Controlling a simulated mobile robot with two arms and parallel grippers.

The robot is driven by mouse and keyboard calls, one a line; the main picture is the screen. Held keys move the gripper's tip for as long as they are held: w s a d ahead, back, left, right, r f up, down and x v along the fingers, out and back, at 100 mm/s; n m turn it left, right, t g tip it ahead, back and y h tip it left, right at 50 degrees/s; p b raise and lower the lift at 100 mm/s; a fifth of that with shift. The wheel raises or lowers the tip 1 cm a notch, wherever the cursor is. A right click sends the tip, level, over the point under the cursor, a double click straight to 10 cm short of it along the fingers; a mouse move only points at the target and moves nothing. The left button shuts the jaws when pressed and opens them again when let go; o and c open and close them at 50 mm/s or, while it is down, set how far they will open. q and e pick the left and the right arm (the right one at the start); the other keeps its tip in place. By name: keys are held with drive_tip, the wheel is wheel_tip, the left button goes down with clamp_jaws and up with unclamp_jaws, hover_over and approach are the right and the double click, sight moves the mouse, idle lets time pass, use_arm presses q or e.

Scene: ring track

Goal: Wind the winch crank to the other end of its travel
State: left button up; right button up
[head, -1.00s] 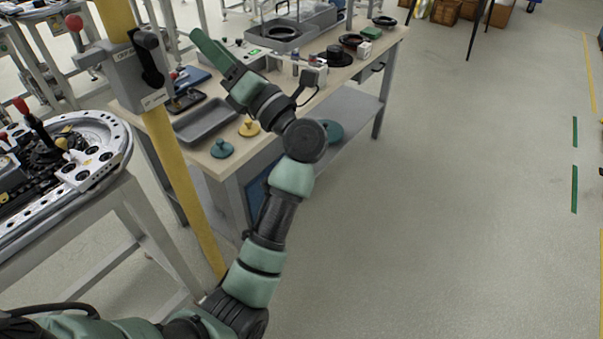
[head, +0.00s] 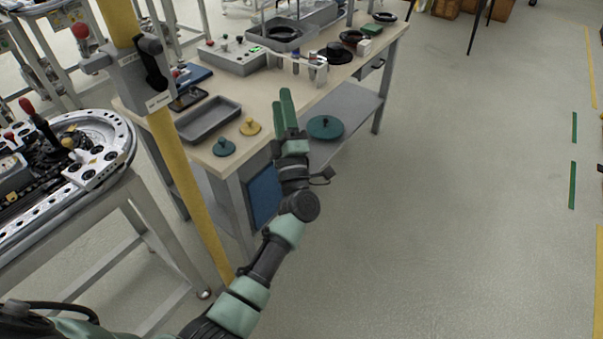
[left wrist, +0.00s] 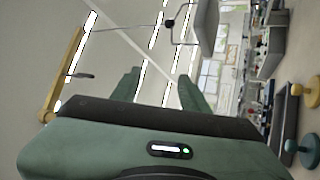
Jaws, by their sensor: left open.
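A grey box (head: 135,72) sits on a yellow post (head: 185,180) at the left of the head view. My right gripper is out of view.
The workbench (head: 262,103) carries a grey tray (head: 208,118), a yellow knobbed disc (head: 250,127), a teal one (head: 224,147) and a tube rack. A ring track (head: 110,125) with levers stands on a frame at left. The floor at right is clear.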

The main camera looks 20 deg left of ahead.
use_arm(q)
drive_tip(key=d+f+m+g+h+p, duration=0.1)
drive_tip(key=f+m+h, duration=0.3)
drive_tip(key=f, duration=0.6)
drive_tip(key=s+d+f+m+g+h, duration=0.1)
drive_tip(key=d+f+m+h, duration=0.3)
drive_tip(key=f, duration=0.6)
drive_tip(key=shift+s+m+h+p, duration=0.3)
drive_tip(key=shift+m+h, duration=0.3)
drive_tip(key=shift+m, duration=0.7)
